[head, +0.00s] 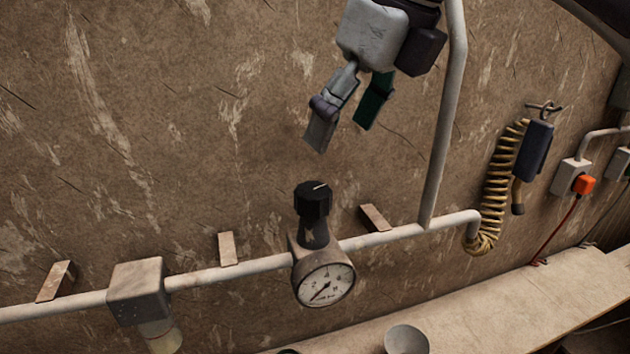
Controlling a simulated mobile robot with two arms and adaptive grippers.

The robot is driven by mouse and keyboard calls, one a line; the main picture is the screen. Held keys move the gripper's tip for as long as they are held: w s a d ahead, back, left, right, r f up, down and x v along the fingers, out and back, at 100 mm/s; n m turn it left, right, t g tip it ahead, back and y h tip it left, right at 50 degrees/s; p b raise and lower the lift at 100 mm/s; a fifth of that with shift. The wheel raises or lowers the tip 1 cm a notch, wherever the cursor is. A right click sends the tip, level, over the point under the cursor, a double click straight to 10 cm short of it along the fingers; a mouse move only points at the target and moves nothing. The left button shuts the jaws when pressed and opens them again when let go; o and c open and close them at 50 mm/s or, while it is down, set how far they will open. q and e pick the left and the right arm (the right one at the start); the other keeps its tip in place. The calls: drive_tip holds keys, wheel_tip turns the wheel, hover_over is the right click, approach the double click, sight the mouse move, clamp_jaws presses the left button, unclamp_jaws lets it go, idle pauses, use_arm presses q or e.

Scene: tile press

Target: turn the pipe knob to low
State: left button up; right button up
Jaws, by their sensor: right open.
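The pipe knob (313,198) is black and ribbed, with a pale pointer line on its top face. It sits on a valve above a round white gauge (325,285) with a dark needle. The valve is mounted on a pale horizontal pipe (230,272) along the wall. My right gripper (342,139) is above the knob and a little to its right in the head view, fingers pointing down. It is open and empty, apart from the knob. My left gripper is not in view.
A vertical pipe (440,140) stands close to the right of my right gripper. A coiled yellow hose (493,190) hangs further right, near an orange plug (584,184). A pale ledge (500,310) with a grey cup (406,340) runs below.

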drive_tip(key=p, duration=0.1)
hover_over(316, 191)
drive_tip(key=s+d, duration=0.2)
drive_tip(key=f, duration=0.5)
drive_tip(key=shift+w+a, duration=0.15)
drive_tip(key=shift+a, duration=0.1)
drive_tip(key=p+x, duration=0.1)
drive_tip(key=x, duration=0.4)
drive_tip(key=shift+w+f+p, duration=0.25)
drive_tip(key=shift+f+p, duration=0.05)
drive_tip(key=shift+p, duration=0.1)
drive_tip(key=shift+a+f, duration=0.1)
drive_tip(key=shift+f, duration=0.05)
drive_tip(key=shift+c, duration=0.3)
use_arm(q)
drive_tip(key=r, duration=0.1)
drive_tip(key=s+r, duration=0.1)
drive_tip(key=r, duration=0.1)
use_arm(e)
drive_tip(key=c, duration=1.1)
